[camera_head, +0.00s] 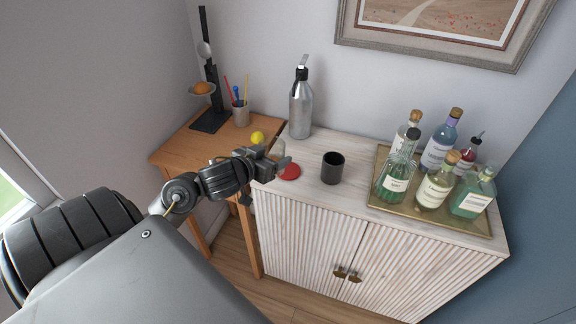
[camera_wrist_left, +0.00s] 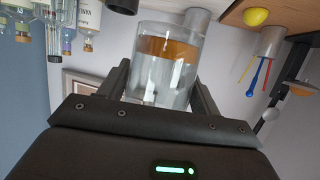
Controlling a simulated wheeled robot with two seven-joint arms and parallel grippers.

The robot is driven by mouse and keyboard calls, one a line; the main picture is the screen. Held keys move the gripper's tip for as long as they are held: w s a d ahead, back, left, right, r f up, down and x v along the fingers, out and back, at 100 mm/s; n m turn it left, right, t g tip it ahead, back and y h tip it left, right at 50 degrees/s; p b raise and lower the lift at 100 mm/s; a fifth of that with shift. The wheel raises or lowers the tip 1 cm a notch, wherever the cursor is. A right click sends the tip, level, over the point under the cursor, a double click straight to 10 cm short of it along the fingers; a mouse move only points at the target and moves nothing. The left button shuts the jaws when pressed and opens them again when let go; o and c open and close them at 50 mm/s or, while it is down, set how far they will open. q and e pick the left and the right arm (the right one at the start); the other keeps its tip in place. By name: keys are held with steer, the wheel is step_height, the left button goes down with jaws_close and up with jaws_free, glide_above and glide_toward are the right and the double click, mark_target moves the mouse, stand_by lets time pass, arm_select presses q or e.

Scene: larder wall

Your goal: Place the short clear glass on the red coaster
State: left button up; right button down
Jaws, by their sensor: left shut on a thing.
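My left gripper (camera_head: 279,162) is shut on the short clear glass (camera_wrist_left: 168,65), which fills the space between its two fingers in the left wrist view. In the head view the glass (camera_head: 278,146) shows only as a small pale patch by the fingers. The red coaster (camera_head: 290,172) lies on the white cabinet top near its left edge. The gripper and glass are at the coaster's left and back side in the picture, and the fingers cover part of it. I cannot tell the glass's height above the top. My right gripper is not in view.
A black cup (camera_head: 333,169) stands right of the coaster. A silver bottle (camera_head: 301,108) stands behind. A gold tray (camera_head: 455,221) with several bottles fills the right side. A wooden table (camera_head: 176,147) at left holds a yellow ball (camera_head: 258,137) and a pencil cup (camera_head: 241,115).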

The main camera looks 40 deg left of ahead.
arm_select(q)
steer(key=shift+w+a+f, duration=0.15)
steer(key=shift+w, duration=0.05)
steer(key=w+a+f, duration=0.3)
steer(key=w+f, duration=0.1)
steer(key=w, duration=0.5)
glide_above(288, 170)
step_height(288, 170, down, 5)
steer(key=shift+s+d, duration=0.1)
steer(key=shift+f, duration=0.2)
steer(key=f, duration=0.1)
steer(key=f+p, duration=0.1)
steer(key=f, duration=0.1)
steer(key=shift+w, duration=0.2)
steer(key=shift+f, duration=0.15)
steer(key=shift+f, duration=0.15)
steer(key=o, duration=1.2)
